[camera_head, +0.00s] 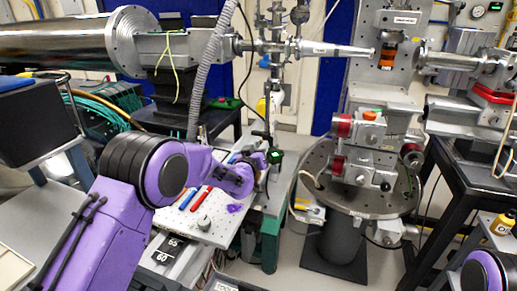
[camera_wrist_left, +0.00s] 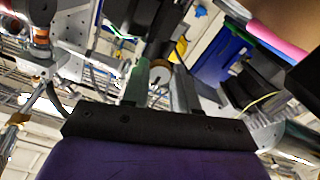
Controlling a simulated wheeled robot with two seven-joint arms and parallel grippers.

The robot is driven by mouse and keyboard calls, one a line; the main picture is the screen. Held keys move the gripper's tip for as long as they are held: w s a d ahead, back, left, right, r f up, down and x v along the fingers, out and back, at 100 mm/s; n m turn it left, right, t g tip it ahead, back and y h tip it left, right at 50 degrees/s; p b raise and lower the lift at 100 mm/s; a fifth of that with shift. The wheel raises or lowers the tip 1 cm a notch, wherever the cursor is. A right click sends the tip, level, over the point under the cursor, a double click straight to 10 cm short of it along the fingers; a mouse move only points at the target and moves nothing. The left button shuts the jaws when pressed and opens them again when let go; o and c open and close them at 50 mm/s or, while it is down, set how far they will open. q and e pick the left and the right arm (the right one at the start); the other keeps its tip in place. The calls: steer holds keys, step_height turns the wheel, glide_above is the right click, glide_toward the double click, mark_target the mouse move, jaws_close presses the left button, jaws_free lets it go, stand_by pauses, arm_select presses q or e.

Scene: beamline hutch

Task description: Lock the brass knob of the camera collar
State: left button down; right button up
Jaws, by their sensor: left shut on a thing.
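My left gripper (camera_head: 259,163) reaches in from the left to a dark upright device with a green-lit face (camera_head: 275,156), on a post above the bench. In the left wrist view the two fingers (camera_wrist_left: 160,86) point away from me. A small round brass-coloured knob (camera_wrist_left: 160,72) shows between their tips, and the gripper is shut on it. In the head view the knob and the collar are hidden by my gripper and wrist. I cannot tell how the knob is turned. My right gripper is out of view.
A perforated bench (camera_head: 205,225) under my left arm holds a red tool (camera_head: 200,199), a blue tool (camera_head: 187,199) and a small grey knob-like part (camera_head: 204,222). A grey hose (camera_head: 205,75) hangs behind. A round stage (camera_head: 360,190) with a metal stack stands to the right.

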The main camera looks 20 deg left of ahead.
arm_select(q)
steer(key=c, duration=1.1)
jaws_free()
steer(key=shift+c, duration=0.2)
steer(key=shift+s, duration=0.1)
steer(key=shift+s, duration=0.4)
steer(key=s+b, duration=0.1)
steer(key=s, duration=0.8)
steer(key=shift+s+a+b, duration=0.2)
steer(key=shift+s+b, duration=0.1)
steer(key=shift+b, duration=0.05)
